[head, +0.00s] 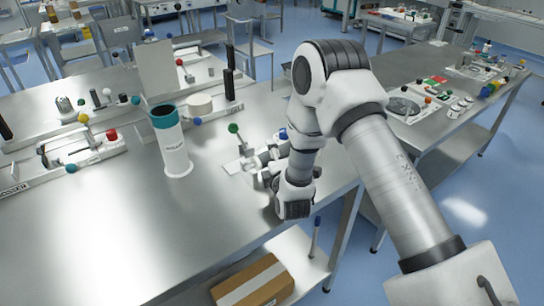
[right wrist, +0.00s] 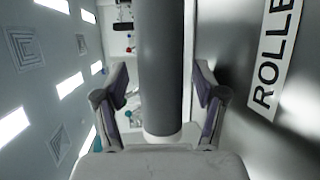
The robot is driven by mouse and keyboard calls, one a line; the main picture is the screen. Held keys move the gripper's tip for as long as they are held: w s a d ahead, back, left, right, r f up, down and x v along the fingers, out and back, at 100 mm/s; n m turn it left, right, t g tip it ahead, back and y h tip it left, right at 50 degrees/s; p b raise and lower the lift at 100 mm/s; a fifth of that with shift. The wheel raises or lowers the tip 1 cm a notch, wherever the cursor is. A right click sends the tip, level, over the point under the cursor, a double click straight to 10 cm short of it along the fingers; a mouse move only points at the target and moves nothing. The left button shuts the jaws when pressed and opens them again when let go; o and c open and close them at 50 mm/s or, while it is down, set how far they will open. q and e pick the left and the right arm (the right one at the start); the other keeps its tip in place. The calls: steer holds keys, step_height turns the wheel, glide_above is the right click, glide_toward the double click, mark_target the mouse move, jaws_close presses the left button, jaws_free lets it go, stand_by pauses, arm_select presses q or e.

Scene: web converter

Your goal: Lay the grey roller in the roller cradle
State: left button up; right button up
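In the right wrist view the grey roller (right wrist: 162,65) runs up the picture, with a white end (right wrist: 162,130) just above my gripper body. My right gripper (right wrist: 160,85) has one finger on each side of the roller. A visible gap lies between each finger and it. In the head view my right gripper (head: 265,160) is low over the near table's right side, partly hidden by my arm. I cannot pick out the grey roller there. A label reading "ROLLE" (right wrist: 270,60) lies on the metal surface beside the roller. I cannot tell for sure which fixture is the roller cradle. My left gripper is out of view.
A white cylinder with a teal top (head: 172,145) stands upright left of my right gripper. A fixture with a red knob (head: 85,145) is further left. A green ball (head: 233,128) is close to the gripper. The table's (head: 130,240) front left is clear.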

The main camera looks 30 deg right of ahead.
steer(key=shift+s, duration=0.1)
steer(key=v, duration=1.1)
steer(key=shift+s+a+r, duration=0.1)
steer(key=shift+s+a, duration=0.05)
steer(key=shift+s, duration=0.2)
